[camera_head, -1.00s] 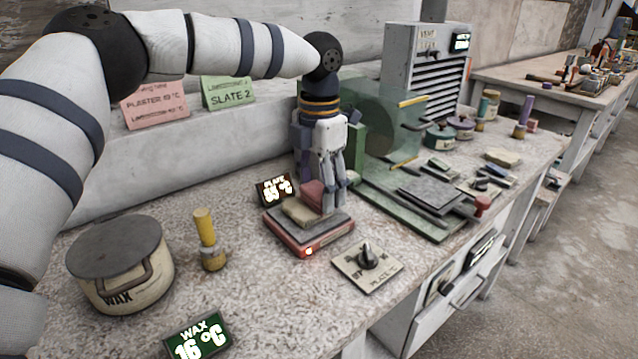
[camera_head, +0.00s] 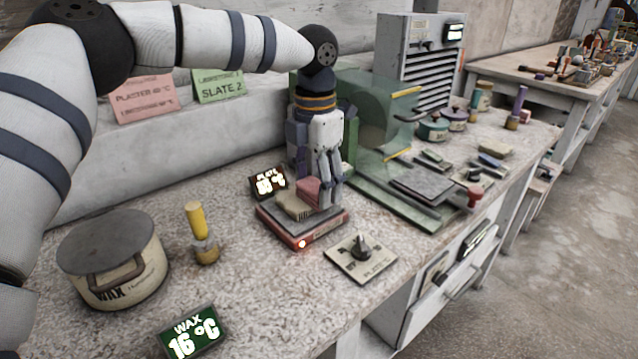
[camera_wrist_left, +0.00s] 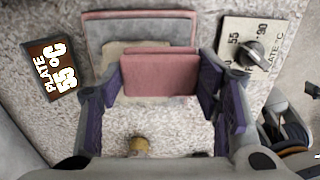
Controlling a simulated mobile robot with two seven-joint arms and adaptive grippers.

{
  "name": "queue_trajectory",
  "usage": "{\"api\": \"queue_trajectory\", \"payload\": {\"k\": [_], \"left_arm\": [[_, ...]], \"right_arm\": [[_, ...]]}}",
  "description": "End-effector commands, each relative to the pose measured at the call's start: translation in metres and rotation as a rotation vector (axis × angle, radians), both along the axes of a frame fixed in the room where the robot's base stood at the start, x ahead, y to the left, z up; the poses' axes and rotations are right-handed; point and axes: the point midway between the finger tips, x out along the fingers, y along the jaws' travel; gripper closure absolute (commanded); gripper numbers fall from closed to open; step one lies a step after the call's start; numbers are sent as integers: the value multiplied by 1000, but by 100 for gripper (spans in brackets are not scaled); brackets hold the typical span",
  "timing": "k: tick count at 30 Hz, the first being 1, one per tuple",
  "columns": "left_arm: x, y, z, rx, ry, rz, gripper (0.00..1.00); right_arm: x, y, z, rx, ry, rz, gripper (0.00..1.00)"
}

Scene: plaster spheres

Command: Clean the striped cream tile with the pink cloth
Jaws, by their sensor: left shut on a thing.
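My left gripper (camera_head: 322,192) points straight down and is shut on the pink cloth (camera_head: 308,188). The cloth is folded into a block and sits between the purple-padded fingers in the left wrist view (camera_wrist_left: 158,76). The striped cream tile (camera_head: 291,206) lies on the heating plate (camera_head: 322,233). The cloth is over the tile's far right part and hides some of it. I cannot tell whether they touch. Part of the tile (camera_wrist_left: 112,56) shows beside the cloth in the wrist view. Part of what looks like my right gripper (camera_wrist_left: 288,138) shows at that view's lower right.
A plate display (camera_head: 269,182) stands behind left, a dial panel (camera_head: 361,262) at front right. A wax pot (camera_head: 112,262), yellow-handled brush (camera_head: 201,232) and wax display (camera_head: 194,334) are at left. A green machine (camera_head: 372,130) and a grey slab (camera_head: 428,184) are at right.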

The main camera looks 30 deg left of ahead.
Motion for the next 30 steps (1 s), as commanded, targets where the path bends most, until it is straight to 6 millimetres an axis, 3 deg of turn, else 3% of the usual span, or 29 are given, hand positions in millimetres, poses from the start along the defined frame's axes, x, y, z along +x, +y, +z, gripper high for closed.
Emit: {"api": "queue_trajectory", "payload": {"k": [14, 30], "left_arm": [[11, 28, -2, 0, 5, 0, 65], [-1, -2, 0, 0, 2, -3, 65]], "right_arm": [[-9, 0, -9, 0, 35, 0, 19], [2, 0, 2, 0, -7, 0, 19]]}}
